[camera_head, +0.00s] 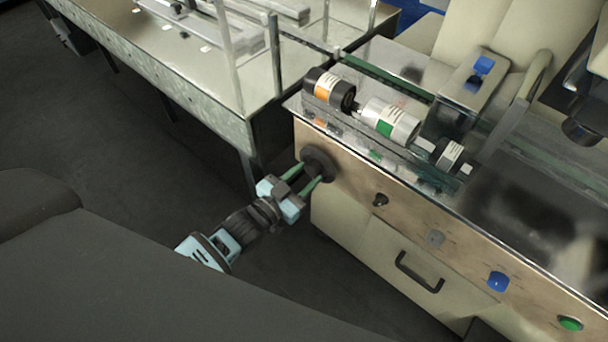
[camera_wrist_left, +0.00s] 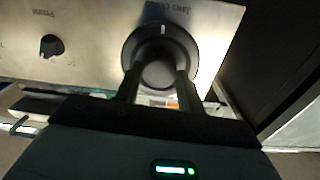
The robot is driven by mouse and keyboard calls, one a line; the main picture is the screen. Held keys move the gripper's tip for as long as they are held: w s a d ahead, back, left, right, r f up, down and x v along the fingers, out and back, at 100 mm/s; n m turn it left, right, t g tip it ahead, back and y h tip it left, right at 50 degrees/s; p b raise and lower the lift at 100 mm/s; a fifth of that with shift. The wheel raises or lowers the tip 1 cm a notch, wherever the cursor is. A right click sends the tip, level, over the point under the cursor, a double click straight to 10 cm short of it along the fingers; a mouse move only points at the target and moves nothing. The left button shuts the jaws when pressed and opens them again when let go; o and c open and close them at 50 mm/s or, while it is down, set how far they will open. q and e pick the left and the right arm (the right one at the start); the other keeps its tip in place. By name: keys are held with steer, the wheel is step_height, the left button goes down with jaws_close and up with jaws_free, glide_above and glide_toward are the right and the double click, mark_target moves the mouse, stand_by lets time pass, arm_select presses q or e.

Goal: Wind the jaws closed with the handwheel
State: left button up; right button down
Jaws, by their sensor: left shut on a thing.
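The handwheel (camera_head: 319,163) is a dark round wheel on the left end of the wood-coloured front panel. In the left wrist view the handwheel (camera_wrist_left: 161,50) sits under a label that seems to read "Jaws close", with a short white mark on its face. My left gripper (camera_head: 314,183) reaches it from the front, and its two green fingers are shut on the wheel. In the left wrist view the fingers of my left gripper (camera_wrist_left: 157,88) lie on either side of the wheel's hub. The jaws cannot be made out clearly. My right gripper is not in view.
The front panel (camera_head: 352,176) also carries a black knob (camera_head: 380,200), a blue button (camera_head: 498,281) and a green button (camera_head: 570,323). Labelled cylinders (camera_head: 391,121) lie on the shiny top. A drawer handle (camera_head: 417,272) sticks out below. A metal table (camera_head: 190,60) stands at the left.

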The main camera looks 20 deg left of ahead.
arm_select(q)
steer(key=shift+m, duration=0.5)
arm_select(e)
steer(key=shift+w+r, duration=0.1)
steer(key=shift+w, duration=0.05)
arm_select(q)
steer(key=o, duration=1)
steer(key=shift+c, duration=0.2)
steer(key=v, duration=0.8)
steer(key=s+a+f+n+g+y+p, duration=0.1)
steer(key=s+n+g+y+p, duration=0.3)
steer(key=s, duration=2.4)
steer(key=f+g+p, duration=0.1)
steer(key=g+p, duration=0.2)
steer(key=p, duration=0.3)
steer(key=shift+g+y, duration=0.4)
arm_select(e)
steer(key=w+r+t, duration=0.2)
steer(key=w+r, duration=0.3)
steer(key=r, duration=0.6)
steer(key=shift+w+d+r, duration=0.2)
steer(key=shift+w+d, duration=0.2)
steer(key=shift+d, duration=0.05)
